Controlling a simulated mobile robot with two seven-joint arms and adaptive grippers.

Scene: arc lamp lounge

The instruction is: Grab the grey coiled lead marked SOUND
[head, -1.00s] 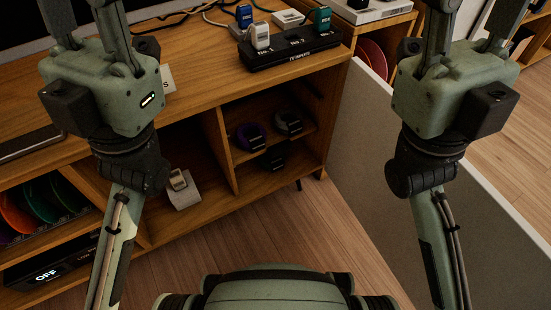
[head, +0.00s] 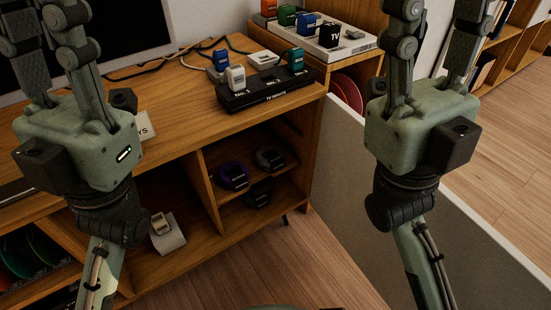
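A grey coiled lead (head: 270,158) lies in the open shelf compartment of the wooden cabinet (head: 226,136), with a dark tag or plug on it. I cannot read any marking. A purple coiled lead (head: 233,176) is to its left and a dark coiled lead (head: 260,193) in front of it. My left gripper (head: 45,18) is at the left, in front of the cabinet. My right gripper (head: 435,22) is at the right, over the pale panel. Both have their fingers apart with nothing visible between them; their tips are at or beyond the top edge. Neither touches a lead.
A black input box (head: 270,98) with white and teal plugs stands on the cabinet top. Behind it a white tray (head: 325,50) holds several coloured plugs. A pale panel (head: 345,180) borders the cabinet's right side.

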